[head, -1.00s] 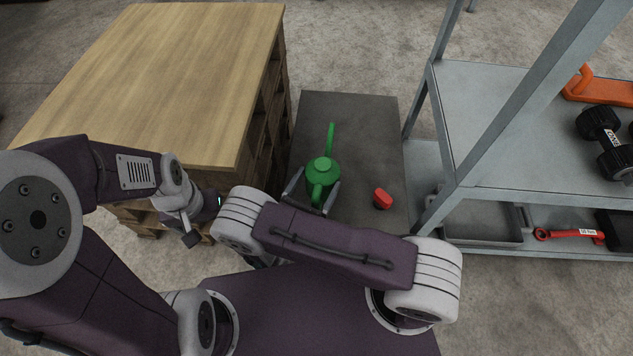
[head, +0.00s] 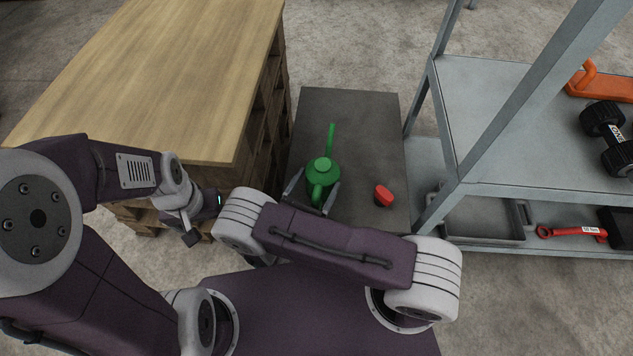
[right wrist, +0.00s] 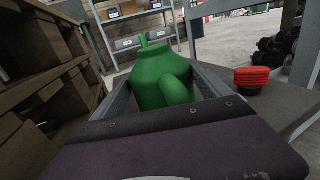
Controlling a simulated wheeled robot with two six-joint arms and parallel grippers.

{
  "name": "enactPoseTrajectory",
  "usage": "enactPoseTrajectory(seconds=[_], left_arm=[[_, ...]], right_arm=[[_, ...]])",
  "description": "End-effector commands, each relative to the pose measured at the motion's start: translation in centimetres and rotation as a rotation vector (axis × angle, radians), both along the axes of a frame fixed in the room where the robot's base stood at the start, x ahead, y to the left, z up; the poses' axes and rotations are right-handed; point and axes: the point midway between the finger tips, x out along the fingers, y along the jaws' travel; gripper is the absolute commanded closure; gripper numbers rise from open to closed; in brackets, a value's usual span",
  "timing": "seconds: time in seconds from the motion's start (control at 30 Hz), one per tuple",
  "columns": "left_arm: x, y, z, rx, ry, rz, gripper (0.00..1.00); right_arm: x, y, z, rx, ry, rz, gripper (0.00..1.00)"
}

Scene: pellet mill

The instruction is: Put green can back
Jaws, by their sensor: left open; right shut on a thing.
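The green can (head: 322,172) is a watering can with a long spout pointing away from me, over the grey tabletop in the head view. My right gripper (head: 312,195) is shut on it, one finger on each side. The can also shows upright between the fingers in the right wrist view (right wrist: 160,77). Whether its base touches the tabletop is hidden. My left gripper (head: 204,222) is open and empty at the left, beside the wooden bench and partly hidden by my arm.
The grey table (head: 365,130) holds a small red object (head: 383,195) right of the can. A wood-topped bench (head: 160,70) stands at the left. A metal shelf (head: 480,110) at the right carries dumbbells (head: 610,130), with a red wrench (head: 572,232) on its lower level.

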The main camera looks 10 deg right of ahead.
Motion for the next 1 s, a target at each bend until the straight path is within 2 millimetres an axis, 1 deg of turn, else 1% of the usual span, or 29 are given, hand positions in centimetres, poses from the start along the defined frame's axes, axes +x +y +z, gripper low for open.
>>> enactPoseTrajectory(seconds=[0.1,0.83,0.87,0.9,1.0], left_arm=[[0.0,0.0,-0.41,0.0,0.0,0.0,0.0],[0.0,0.0,-0.37,0.0,0.0,0.0,0.0],[0.0,0.0,-0.38,0.0,0.0,0.0,0.0],[0.0,0.0,-0.38,0.0,0.0,0.0,0.0],[0.0,0.0,-0.38,0.0,0.0,0.0,0.0]], right_arm=[[0.0,0.0,-0.48,-0.001,-0.003,0.0,0.85],[0.02,0.03,-0.74,-0.001,-0.003,0.0,0.85],[0.01,0.03,-0.74,-0.001,-0.003,0.0,0.1],[0.01,0.03,-0.73,-0.001,-0.003,0.0,0.0],[0.01,0.03,-0.76,0.0,-0.002,0.0,0.0]])
